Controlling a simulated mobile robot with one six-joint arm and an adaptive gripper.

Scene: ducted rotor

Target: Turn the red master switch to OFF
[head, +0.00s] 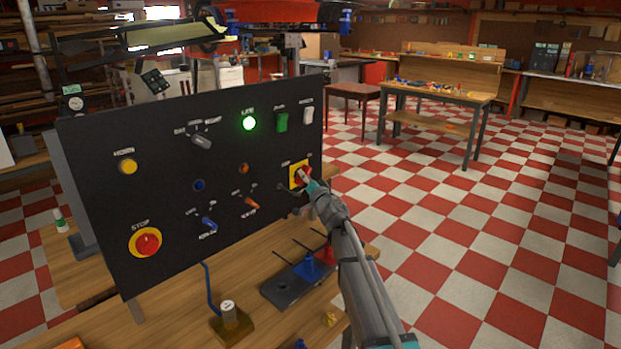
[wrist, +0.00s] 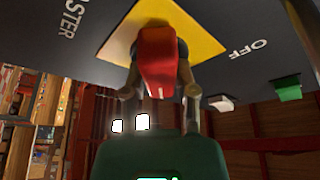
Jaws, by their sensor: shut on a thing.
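The red master switch (head: 302,173) sits on a yellow plate (head: 293,178) at the right end of the black control panel (head: 110,200). In the wrist view the red handle (wrist: 158,65) stands out from the yellow plate (wrist: 203,40), with the word OFF to its right and MASTER to its left. My gripper (head: 307,182) is at the switch. In the wrist view its two fingers (wrist: 160,82) lie on either side of the red handle and are shut on it. The exact angle of the handle is hard to tell in the head view.
The panel also carries a lit green lamp (head: 249,123), a green rocker (head: 281,122), a white rocker (head: 308,115) and a red stop button (head: 148,242). Below, on the wooden bench, stand a dark block with blue and red parts (head: 308,266) and a small brass-coloured block (head: 231,320).

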